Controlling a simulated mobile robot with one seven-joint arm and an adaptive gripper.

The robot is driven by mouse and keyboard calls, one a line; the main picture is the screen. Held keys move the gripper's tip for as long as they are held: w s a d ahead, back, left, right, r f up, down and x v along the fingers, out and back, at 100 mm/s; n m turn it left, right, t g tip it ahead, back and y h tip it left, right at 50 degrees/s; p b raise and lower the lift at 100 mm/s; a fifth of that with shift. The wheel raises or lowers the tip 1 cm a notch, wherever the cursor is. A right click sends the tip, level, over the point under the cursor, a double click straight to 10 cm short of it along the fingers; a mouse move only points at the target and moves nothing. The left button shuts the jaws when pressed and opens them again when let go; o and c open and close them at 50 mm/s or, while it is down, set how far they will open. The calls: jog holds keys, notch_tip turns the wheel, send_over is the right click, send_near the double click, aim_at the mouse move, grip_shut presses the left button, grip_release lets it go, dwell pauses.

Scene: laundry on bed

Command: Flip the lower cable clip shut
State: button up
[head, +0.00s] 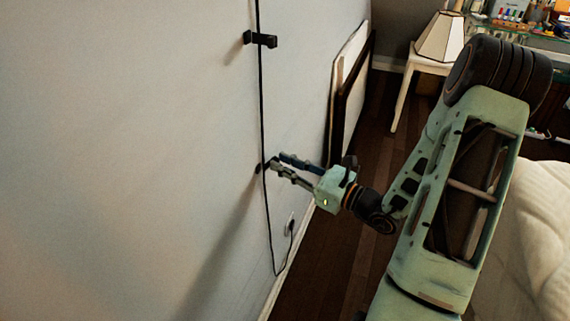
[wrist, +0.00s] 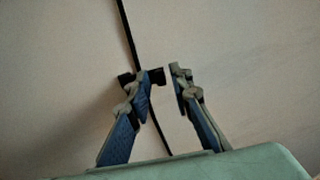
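A black cable (head: 262,110) hangs down the pale wall, and it also shows in the wrist view (wrist: 128,25). The lower cable clip (head: 259,168) is a small black piece on the wall at the cable, mostly hidden by my fingertips in the head view. In the wrist view the dark clip (wrist: 124,79) shows behind and beside the left finger, with part of it between the fingers. I cannot tell the position of its flap. My gripper (head: 277,160) is at the clip with its fingers apart; the gap also shows in the wrist view (wrist: 160,80). Contact is unclear.
An upper black clip (head: 262,40) sits higher on the same cable. A wall outlet (head: 290,224) with the cable's plug is below right. Framed panels (head: 349,90) lean on the wall. A white side table (head: 425,64) with a lamp (head: 441,37) and a bed (head: 540,235) stand right.

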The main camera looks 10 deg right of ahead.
grip_shut()
jog(key=shift+w+r+n+g+y+p, duration=0.1)
jog(key=shift+w+n+g+y+p, duration=0.25)
jog(key=shift+n+g+y, duration=0.3)
jog(key=shift+w+n+g+y, duration=0.4)
jog(key=shift+n+g+y, duration=0.45)
jog(key=shift+g+y, duration=0.15)
jog(key=shift+o, duration=1.5)
grip_release()
